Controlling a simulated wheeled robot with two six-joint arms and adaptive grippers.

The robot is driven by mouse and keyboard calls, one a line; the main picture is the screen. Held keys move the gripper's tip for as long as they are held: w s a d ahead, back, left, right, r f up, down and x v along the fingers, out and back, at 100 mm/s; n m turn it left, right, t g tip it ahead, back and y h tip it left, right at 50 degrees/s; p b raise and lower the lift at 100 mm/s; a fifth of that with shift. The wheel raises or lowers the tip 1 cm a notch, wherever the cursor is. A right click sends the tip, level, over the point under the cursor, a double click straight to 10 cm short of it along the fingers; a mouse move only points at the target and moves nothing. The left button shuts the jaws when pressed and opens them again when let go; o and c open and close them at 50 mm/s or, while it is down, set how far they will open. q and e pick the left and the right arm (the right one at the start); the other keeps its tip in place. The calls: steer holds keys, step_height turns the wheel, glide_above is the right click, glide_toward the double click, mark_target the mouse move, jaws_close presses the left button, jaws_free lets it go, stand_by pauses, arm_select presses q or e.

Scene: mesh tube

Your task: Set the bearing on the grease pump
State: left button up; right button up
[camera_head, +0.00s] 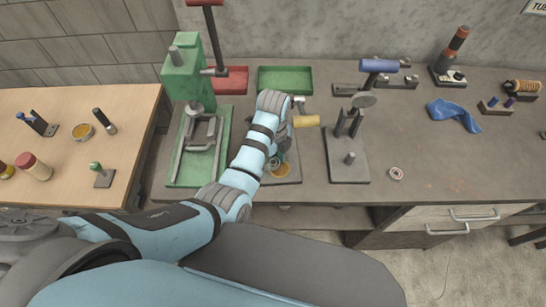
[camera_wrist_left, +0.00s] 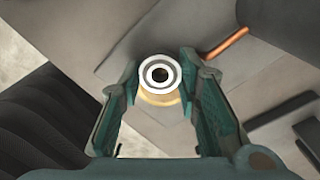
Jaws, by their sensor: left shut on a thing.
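In the left wrist view, a pale metal bearing (camera_wrist_left: 160,73) with a dark hole sits between the fingertips of my left gripper (camera_wrist_left: 160,70), which is shut on it. Below the bearing shows the amber disc of what looks like the grease pump (camera_wrist_left: 160,98). In the head view, the pump (camera_head: 284,172) is a grey base with an amber round part, partly hidden by my left arm. My left gripper (camera_head: 277,160) points down over it. I cannot tell whether the bearing touches the pump. My right gripper is not in view.
A green press (camera_head: 185,75) stands left of the pump, and a grey stand (camera_head: 348,160) with upright posts stands right. Another bearing (camera_head: 397,173) lies on the bench. Red (camera_head: 232,80) and green (camera_head: 285,80) trays are behind. A blue cloth (camera_head: 455,114) lies right.

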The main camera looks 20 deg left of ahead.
arm_select(q)
steer(key=o, duration=1.3)
